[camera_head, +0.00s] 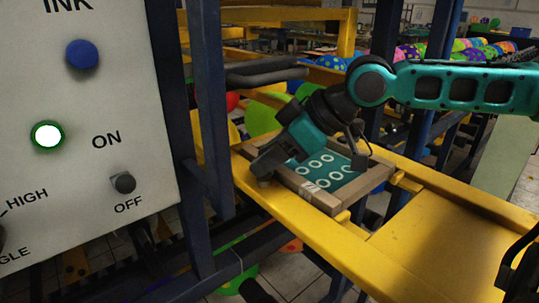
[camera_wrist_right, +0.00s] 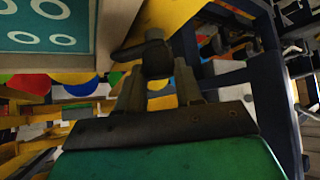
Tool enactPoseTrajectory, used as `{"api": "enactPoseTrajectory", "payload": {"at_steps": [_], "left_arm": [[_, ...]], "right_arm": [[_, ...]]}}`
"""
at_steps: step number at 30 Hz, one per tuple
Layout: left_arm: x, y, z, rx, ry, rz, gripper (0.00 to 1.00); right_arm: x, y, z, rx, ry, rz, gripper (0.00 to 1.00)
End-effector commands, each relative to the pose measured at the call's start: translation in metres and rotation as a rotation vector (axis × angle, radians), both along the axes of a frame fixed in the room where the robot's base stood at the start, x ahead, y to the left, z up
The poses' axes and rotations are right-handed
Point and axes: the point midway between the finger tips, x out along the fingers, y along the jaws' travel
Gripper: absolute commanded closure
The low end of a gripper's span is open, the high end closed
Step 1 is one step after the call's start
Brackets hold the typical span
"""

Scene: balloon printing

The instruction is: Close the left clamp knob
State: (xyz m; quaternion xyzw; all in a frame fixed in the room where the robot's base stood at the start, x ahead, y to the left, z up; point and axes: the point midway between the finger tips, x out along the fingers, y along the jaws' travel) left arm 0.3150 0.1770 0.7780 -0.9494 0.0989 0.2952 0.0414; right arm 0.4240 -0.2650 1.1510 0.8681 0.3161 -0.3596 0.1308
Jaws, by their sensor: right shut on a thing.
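My right gripper (camera_head: 264,176) reaches in from the right to the left end of the wooden-framed screen (camera_head: 325,203) with its teal panel of white rings. In the right wrist view the two fingers of this gripper (camera_wrist_right: 158,92) stand on either side of a dark clamp knob (camera_wrist_right: 155,58) and are shut on it. The knob sits beside the screen frame (camera_wrist_right: 118,28). In the head view the gripper mostly hides the knob, and its exact turn cannot be told.
A yellow rail (camera_head: 310,225) carries the screen frame. A blue post (camera_head: 212,110) and a white control panel (camera_head: 85,150) with a lit green-ringed button (camera_head: 47,136) stand to the left. A flat yellow surface (camera_head: 440,240) lies clear at the right.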

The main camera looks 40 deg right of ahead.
Motion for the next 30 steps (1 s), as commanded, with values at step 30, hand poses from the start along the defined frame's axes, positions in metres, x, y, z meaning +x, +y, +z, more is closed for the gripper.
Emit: {"api": "enactPoseTrajectory", "payload": {"at_steps": [30], "left_arm": [[0.000, 0.000, -0.069, 0.000, 0.002, 0.001, 0.39]], "right_arm": [[-0.002, 0.007, -0.003, -0.008, -0.007, -0.665, 0.95]]}}
